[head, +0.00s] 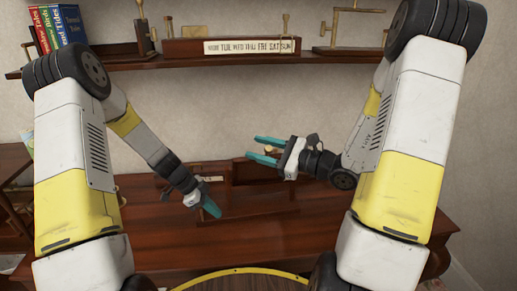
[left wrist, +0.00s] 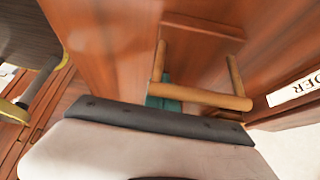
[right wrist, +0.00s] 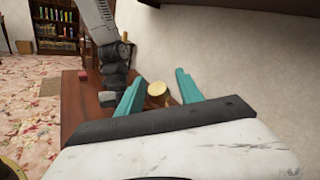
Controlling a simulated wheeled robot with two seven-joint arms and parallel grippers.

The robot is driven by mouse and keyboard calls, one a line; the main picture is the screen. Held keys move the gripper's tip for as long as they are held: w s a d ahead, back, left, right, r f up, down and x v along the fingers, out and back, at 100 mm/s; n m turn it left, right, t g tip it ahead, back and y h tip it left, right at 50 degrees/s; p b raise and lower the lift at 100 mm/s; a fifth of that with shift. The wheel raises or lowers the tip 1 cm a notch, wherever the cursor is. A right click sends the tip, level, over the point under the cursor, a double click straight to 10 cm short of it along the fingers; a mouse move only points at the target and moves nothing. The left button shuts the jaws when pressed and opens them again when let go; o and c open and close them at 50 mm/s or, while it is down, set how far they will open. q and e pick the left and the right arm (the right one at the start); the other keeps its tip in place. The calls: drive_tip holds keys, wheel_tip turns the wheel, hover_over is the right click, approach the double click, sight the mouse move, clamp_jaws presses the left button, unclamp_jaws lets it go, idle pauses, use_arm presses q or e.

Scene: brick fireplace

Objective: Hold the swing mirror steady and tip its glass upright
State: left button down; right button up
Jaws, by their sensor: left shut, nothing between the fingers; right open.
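I cannot clearly make out the swing mirror's glass in any view. A dark wooden piece (head: 262,172) stands on the desk below my right gripper, and I cannot tell if it is the mirror. My right gripper (head: 265,152) is open above it and empty. In the right wrist view a round brass knob (right wrist: 157,89) shows between the fingers, apart from them. My left gripper (head: 211,207) is shut and empty, low over the desk. In the left wrist view a round bar on two posts (left wrist: 200,95) crosses in front of its teal fingers.
The brown desk (head: 160,235) has free room at its front left. A wall shelf (head: 140,62) above holds books (head: 58,27), a weekday strip (head: 247,46) and brass-fitted pieces. A lettered label (left wrist: 296,90) lies near my left gripper.

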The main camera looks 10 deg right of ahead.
drive_tip(key=shift+w+a, duration=0.15)
drive_tip(key=shift+a, duration=0.05)
drive_tip(key=shift+c, duration=0.2)
clamp_jaws()
idle(1.2)
